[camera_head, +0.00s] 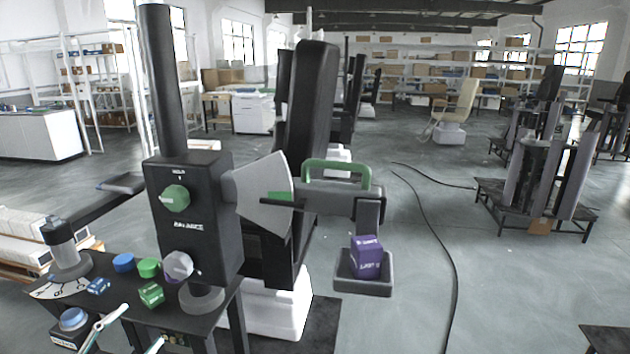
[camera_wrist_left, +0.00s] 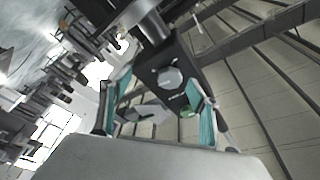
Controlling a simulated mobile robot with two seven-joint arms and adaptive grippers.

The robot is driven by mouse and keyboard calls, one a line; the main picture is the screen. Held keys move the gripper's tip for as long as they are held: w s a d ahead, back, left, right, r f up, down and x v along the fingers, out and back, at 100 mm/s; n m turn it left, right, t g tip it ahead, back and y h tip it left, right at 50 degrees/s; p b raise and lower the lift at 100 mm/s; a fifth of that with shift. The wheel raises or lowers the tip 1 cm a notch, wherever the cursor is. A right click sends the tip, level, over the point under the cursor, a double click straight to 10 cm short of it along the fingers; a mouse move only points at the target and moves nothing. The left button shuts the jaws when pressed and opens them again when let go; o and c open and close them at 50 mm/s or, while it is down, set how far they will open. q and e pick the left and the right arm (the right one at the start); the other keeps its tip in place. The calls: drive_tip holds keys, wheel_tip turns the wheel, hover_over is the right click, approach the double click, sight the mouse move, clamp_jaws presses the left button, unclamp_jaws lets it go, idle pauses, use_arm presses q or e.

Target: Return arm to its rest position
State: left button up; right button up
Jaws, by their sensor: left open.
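My left gripper (camera_head: 145,324) shows at the bottom left of the head view, low in front of the dark bench. Its two pale, teal-edged fingers are spread apart with nothing between them. In the left wrist view the gripper (camera_wrist_left: 158,80) has its teal finger pads apart, with a dark box and its grey knob (camera_wrist_left: 170,78) beyond them. The rest of my left arm is out of the head view. My right gripper shows in neither view.
A purple cube (camera_head: 366,258) sits in a grey tray (camera_head: 362,287). Floor right is open, with a cable (camera_head: 440,240).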

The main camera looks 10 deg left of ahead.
use_arm(q)
drive_tip(key=s+d+f+n+g+y, duration=0.2)
drive_tip(key=d+f+n, duration=0.1)
drive_tip(key=f, duration=0.5)
drive_tip(key=s+d+f+n+g+y, duration=0.1)
drive_tip(key=s+d+f+n+y, duration=0.2)
drive_tip(key=f, duration=0.5)
drive_tip(key=s+d+f+n+g, duration=0.1)
drive_tip(key=s+d+f+g, duration=0.1)
drive_tip(key=s+d+f, duration=0.2)
drive_tip(key=s+d+f+n+g+h, duration=0.1)
drive_tip(key=s+d+f+n+g, duration=0.1)
drive_tip(key=s+d+f, duration=0.3)
drive_tip(key=d+f+g, duration=0.1)
drive_tip(key=d+f, duration=0.3)
drive_tip(key=d, duration=0.1)
drive_tip(key=shift+d+f, duration=0.2)
drive_tip(key=shift+r, duration=0.1)
